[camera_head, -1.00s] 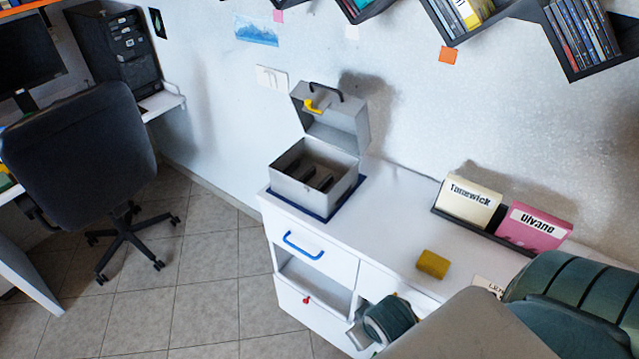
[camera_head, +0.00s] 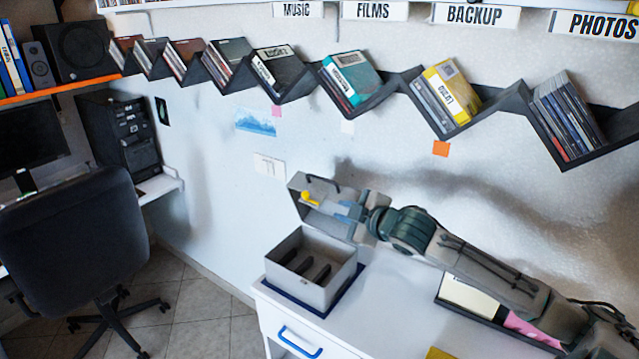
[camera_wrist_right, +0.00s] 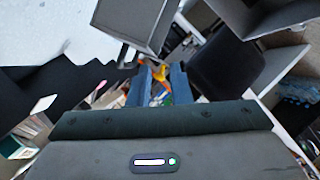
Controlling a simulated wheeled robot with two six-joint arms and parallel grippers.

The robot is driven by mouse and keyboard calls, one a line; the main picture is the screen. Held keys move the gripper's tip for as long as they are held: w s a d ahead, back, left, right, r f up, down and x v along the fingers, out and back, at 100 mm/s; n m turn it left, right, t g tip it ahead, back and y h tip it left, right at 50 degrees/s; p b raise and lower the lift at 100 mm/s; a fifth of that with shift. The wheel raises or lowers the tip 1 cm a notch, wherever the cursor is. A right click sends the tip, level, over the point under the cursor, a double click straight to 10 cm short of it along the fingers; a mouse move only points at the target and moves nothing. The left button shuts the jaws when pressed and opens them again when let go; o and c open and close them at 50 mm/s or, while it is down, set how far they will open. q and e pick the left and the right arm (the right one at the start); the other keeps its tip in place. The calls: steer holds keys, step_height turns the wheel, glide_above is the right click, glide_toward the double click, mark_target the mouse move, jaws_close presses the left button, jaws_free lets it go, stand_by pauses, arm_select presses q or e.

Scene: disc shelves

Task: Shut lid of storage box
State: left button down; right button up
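The grey storage box (camera_head: 325,287) stands on a dark blue mat on the white cabinet, with dark dividers inside. Its lid (camera_head: 308,214) is raised at the back, with a black handle and a yellow latch (camera_head: 306,197). My right gripper (camera_head: 350,212) is at the right side of the lid, overlapping it in the head view; contact is unclear. In the right wrist view its blue fingers (camera_wrist_right: 162,88) are apart, with nothing clearly held. The lid (camera_wrist_right: 137,22) with its handle (camera_wrist_right: 126,54) shows just beyond them. My left gripper is out of view.
The zigzag disc shelf (camera_head: 400,85) runs along the wall above my right arm. A cream case (camera_head: 467,297) and a pink case (camera_head: 530,327) stand under the forearm. A yellow block (camera_head: 438,353) lies at the bottom edge. An office chair (camera_head: 72,235) stands left.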

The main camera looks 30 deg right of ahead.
steer(key=n+t, duration=0.1)
glide_toward(321, 178)
steer(key=p+x, duration=0.3)
steer(key=x, duration=0.7)
steer(key=shift+p, duration=0.4)
steer(key=shift+w+f, duration=0.25)
steer(key=shift+w, duration=0.15)
jaws_close()
